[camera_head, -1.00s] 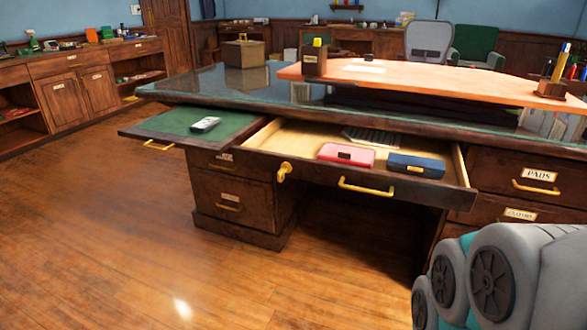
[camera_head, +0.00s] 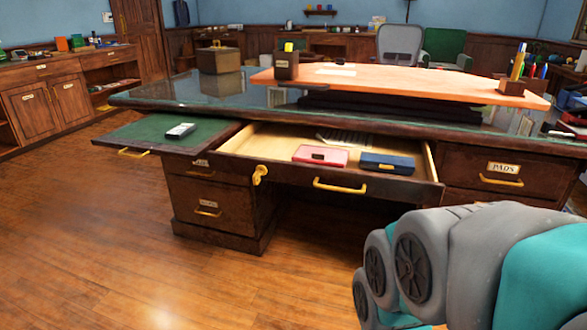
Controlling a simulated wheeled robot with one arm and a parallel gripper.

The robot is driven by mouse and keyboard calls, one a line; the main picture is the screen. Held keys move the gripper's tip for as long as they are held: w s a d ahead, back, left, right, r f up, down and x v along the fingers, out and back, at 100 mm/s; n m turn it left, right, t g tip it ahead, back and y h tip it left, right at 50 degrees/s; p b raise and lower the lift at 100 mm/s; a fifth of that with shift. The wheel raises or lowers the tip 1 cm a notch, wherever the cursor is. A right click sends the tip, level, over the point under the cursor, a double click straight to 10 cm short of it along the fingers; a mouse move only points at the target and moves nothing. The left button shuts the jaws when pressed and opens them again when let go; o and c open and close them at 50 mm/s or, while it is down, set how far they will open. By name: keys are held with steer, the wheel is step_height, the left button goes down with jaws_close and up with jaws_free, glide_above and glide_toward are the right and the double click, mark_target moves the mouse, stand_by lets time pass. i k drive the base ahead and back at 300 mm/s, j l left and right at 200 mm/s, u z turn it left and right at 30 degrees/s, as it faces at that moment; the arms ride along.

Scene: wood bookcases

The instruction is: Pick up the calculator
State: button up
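A small dark calculator-like device with a pale face (camera_head: 181,131) lies on the green-topped pull-out board (camera_head: 135,137) at the left of the desk. It is small in view, so its keys are not clear. A pale, flat, ridged object (camera_head: 343,137), perhaps a keyboard or a larger calculator, lies at the back of the open drawer (camera_head: 268,143), partly hidden under the desk edge. My grey and teal arm fills the lower right, well apart from both. My gripper is not in view.
The open drawer also holds a red case (camera_head: 320,156) and a blue case (camera_head: 387,163). A key (camera_head: 260,174) sticks out of the drawer front. The desk top (camera_head: 200,104) bears a brown box (camera_head: 219,60) and an orange board (camera_head: 400,83). Open wooden floor (camera_head: 90,240) lies front left.

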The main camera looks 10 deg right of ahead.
mark_target(182, 130)
steer(key=i+j, duration=0.1)
steer(key=i, duration=0.35)
steer(key=i+j, duration=0.1)
steer(key=i, duration=0.35)
